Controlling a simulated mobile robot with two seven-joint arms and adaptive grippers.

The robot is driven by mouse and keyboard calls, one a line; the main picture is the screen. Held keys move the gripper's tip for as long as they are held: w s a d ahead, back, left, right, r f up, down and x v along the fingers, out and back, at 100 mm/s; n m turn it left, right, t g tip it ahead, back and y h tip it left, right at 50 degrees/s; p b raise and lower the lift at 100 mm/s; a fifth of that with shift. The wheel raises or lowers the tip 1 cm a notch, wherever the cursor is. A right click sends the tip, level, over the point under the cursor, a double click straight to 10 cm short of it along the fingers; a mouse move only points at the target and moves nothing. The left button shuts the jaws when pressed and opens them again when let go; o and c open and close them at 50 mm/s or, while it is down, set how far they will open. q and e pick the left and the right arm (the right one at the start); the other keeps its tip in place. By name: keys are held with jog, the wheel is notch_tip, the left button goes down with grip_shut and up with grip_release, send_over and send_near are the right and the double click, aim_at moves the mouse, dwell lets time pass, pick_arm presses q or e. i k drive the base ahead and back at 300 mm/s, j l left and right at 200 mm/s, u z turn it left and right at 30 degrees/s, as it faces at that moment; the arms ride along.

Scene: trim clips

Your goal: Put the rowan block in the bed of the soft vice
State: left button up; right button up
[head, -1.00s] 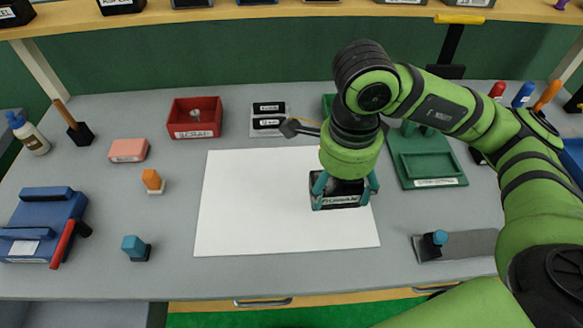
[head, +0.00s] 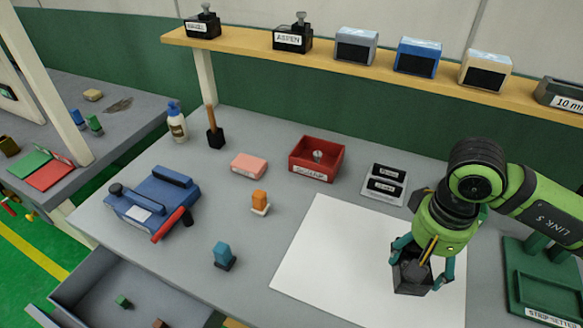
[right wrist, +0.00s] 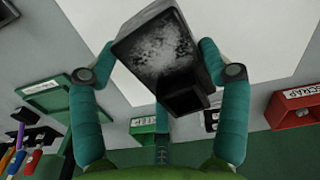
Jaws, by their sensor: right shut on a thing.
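The rowan block (head: 408,279) is a dark block with a grey worn face. My right gripper (head: 422,266) is shut on it over the right part of a white sheet. In the right wrist view the block (right wrist: 160,55) sits between the teal fingers of my right gripper (right wrist: 165,75). Its label is turned out of sight now. I cannot tell how high it is above the sheet. The soft vice (head: 150,203), blue with a red handle, stands at the left of the bench. Its bed, between the two blue jaws, looks empty. My left gripper is not in view.
Between block and vice lie the white sheet (head: 330,255), a blue-topped piece (head: 224,256), an orange-topped piece (head: 260,201) and a pink block (head: 248,165). A red scrap bin (head: 317,160) stands behind. An open drawer (head: 90,285) juts out at front left.

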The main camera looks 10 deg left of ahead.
aim_at(159, 192)
jog(key=u, duration=1.3)
jog(key=i+j+u, duration=0.2)
jog(key=j, duration=0.2)
jog(key=i+j+u, duration=0.2)
jog(key=i+j, duration=0.1)
jog(key=j, duration=0.05)
